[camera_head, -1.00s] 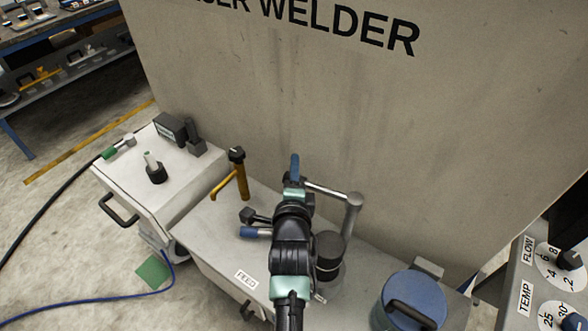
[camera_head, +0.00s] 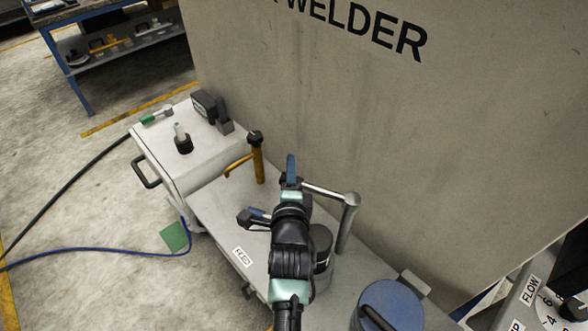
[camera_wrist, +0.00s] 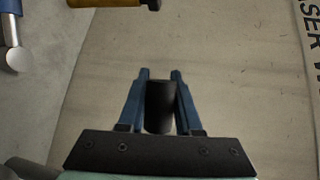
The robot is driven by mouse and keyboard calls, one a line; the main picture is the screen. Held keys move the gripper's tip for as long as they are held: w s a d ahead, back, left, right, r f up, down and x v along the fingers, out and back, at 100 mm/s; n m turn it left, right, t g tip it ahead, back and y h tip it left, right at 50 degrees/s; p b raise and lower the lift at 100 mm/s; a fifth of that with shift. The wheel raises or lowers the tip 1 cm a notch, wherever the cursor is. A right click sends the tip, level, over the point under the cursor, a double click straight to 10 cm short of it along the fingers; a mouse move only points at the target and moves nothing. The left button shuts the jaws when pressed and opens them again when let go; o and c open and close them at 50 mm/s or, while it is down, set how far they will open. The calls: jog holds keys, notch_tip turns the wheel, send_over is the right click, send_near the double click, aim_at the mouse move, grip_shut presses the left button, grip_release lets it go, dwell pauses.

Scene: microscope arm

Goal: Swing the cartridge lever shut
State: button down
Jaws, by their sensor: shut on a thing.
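The lever (camera_head: 325,191) is a grey metal rod that runs left from the top of an upright grey post (camera_head: 347,228). Its far-left end meets my gripper (camera_head: 291,170). In the wrist view, my gripper (camera_wrist: 160,76) has its two blue fingers on either side of a black cylindrical grip (camera_wrist: 160,108) and is shut on it. In the head view my arm hides part of the bench below the lever. The cartridge cannot be made out for certain. A dark round cylinder (camera_head: 321,245) stands partly hidden just right of my arm.
A yellow post (camera_head: 257,160) with a black cap stands left of my gripper. A blue canister (camera_head: 392,302) stands at front right. The large grey welder panel (camera_head: 300,110) rises behind. A white cabinet (camera_head: 185,150) is at left.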

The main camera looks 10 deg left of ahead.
jog(key=c, duration=0.6)
grip_release()
jog(key=v, duration=1.3)
jog(key=shift+r, duration=0.1)
